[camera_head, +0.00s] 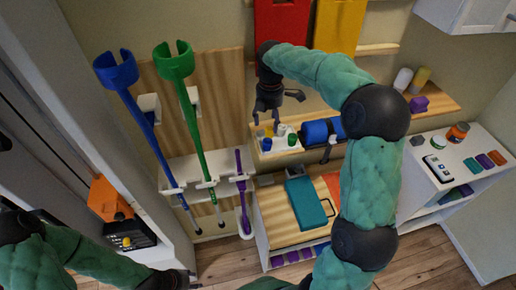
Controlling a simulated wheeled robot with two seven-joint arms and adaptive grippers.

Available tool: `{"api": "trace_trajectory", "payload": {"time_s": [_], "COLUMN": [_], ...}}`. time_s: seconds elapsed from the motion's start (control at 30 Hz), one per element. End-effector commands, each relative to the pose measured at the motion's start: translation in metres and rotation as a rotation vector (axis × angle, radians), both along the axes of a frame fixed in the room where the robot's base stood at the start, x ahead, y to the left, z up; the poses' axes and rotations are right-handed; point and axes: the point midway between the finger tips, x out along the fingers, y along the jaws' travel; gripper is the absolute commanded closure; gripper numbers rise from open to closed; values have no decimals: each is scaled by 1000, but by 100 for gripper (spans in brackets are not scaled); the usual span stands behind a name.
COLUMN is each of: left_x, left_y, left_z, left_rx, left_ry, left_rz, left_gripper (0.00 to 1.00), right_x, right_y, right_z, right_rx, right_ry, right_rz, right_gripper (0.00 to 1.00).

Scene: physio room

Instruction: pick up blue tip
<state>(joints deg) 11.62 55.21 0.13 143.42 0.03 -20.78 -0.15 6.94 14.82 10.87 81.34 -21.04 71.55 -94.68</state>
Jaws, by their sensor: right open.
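The blue tip (266,144) is a small blue cylinder at the front left of a small white tray (275,151) on the wooden shelf. Beside it stand a yellow tip (260,133), a whitish tip (281,130) and a green tip (292,140). My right gripper (268,115) is open and empty, pointing down just above the back of the tray. I cannot tell its exact height over the tips. My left gripper (172,280) is at the bottom edge, far from the tray and partly cut off; its fingers are not clear.
A blue crutch (140,125) and a green crutch (188,110) stand at left. Below the shelf is a wooden-topped cabinet (270,225) with a teal case (308,203). A white shelf unit (440,190) stands at right.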

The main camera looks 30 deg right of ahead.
Motion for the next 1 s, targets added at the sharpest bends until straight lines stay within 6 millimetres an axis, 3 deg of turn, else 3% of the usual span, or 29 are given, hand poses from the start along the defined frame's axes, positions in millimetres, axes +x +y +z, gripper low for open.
{"api": "trace_trajectory", "payload": {"time_s": [0.3, 0.53, 0.8, 1.0], "left_x": [0, 0, 0, 0], "left_y": [0, 0, 0, 0], "left_z": [1, 2, 8, 8], "left_rx": [0, 0, 0, 0], "left_ry": [1, 1, 1, 0], "left_rz": [-1, 0, 0, 0], "left_gripper": [60, 60, 60, 60], "right_x": [-1, 0, 1, 1], "right_y": [1, 1, 3, 2], "right_z": [-44, -59, -95, -103], "right_rx": [1, 1, 1, 0], "right_ry": [4, 5, 5, 2], "right_rz": [1, 0, 1, 0], "right_gripper": [37, 37, 37, 37]}}
